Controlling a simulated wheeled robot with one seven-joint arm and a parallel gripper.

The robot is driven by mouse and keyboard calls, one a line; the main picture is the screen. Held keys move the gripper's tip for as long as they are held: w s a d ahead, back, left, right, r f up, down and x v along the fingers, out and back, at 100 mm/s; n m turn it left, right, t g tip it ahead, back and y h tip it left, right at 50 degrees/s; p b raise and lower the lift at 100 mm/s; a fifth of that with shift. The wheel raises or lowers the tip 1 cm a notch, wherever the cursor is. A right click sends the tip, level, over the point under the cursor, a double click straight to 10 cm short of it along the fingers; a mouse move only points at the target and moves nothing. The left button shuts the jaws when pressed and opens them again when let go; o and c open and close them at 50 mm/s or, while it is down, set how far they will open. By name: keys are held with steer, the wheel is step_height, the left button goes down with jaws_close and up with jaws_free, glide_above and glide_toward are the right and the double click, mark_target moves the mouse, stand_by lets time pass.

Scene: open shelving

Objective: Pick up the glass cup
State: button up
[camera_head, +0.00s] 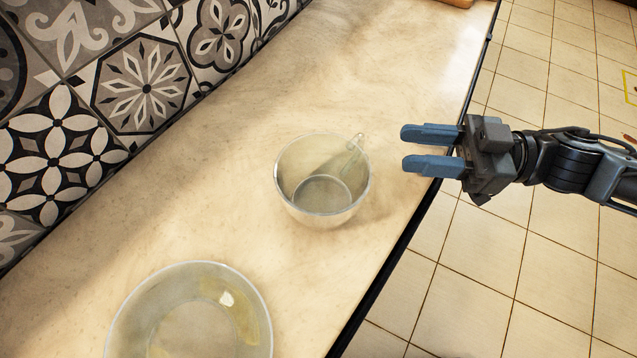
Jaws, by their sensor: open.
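The glass cup (322,215) is clear and round with a wide mouth. It stands upright on the beige counter near the middle of the view, with a small handle (357,142) at its upper right. My gripper (404,149) has two blue fingers pointing left. It is open and empty, to the right of the cup and apart from it, near the counter's edge. Nothing hides the cup.
A clear glass plate or shallow bowl (258,308) lies on the counter (345,62) at the lower left. A patterned tile wall (147,88) bounds the left side. The counter's dark edge (408,232) runs along the right, above a tiled floor. A brown object (457,3) shows at the top.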

mark_target(330, 179)
steer(key=a, duration=0.4)
steer(key=w+a, duration=0.1)
steer(key=a, duration=0.1)
steer(key=shift+r+p, duration=0.1)
steer(key=shift+p, duration=0.2)
steer(key=shift+d, duration=0.1)
jaws_close()
